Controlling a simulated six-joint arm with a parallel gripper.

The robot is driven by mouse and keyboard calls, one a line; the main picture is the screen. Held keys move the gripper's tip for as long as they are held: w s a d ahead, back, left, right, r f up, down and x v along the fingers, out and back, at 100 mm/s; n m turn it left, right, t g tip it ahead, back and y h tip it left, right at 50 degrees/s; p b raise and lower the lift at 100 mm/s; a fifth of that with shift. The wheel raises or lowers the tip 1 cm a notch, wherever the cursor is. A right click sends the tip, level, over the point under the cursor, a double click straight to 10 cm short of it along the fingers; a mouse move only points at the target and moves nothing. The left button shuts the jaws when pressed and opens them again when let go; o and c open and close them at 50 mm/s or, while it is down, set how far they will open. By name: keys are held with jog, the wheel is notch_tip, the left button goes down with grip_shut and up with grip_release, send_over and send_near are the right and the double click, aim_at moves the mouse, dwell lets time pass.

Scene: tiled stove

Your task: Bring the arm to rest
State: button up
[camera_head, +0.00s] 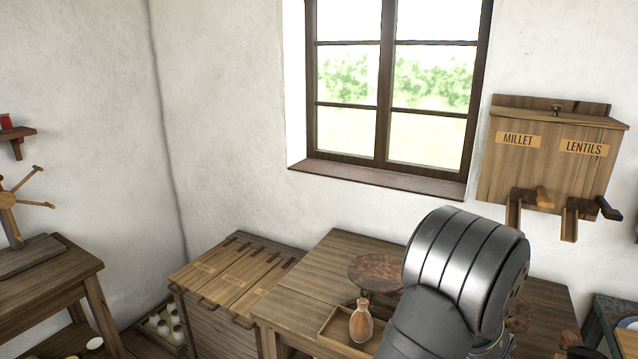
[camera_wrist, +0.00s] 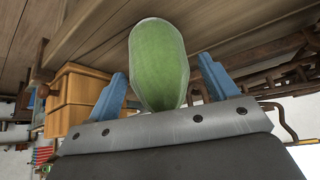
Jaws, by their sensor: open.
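My arm (camera_head: 455,275) reaches up from the bottom right of the head view, in front of the table. Its gripper is hidden there. In the wrist view my gripper (camera_wrist: 162,68) shows two blue fingers, open and apart. A green, oval, finely streaked thing (camera_wrist: 158,55) appears between the fingers, with a gap on each side. I cannot tell how far beyond the fingers it is or what it rests on.
A wooden table (camera_head: 310,265) bears a tray (camera_head: 335,322) with a small bottle (camera_head: 361,322) and a round brown board (camera_head: 375,270). A lidded wooden chest (camera_head: 235,280) stands left of it. A box labelled millet and lentils (camera_head: 545,160) hangs right of the window (camera_head: 395,80).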

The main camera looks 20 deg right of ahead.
dwell(0.3)
jog(key=shift+r, duration=0.1)
jog(key=v, duration=1.2)
jog(key=x, duration=1.2)
jog(key=shift+f, duration=0.3)
notch_tip(320, 180, up, 5)
jog(key=shift+f, duration=0.15)
jog(key=shift+s+r, duration=0.25)
jog(key=shift+s, duration=0.3)
jog(key=shift+s+a+r, duration=0.1)
jog(key=shift+s+r, duration=0.25)
jog(key=shift+s, duration=0.3)
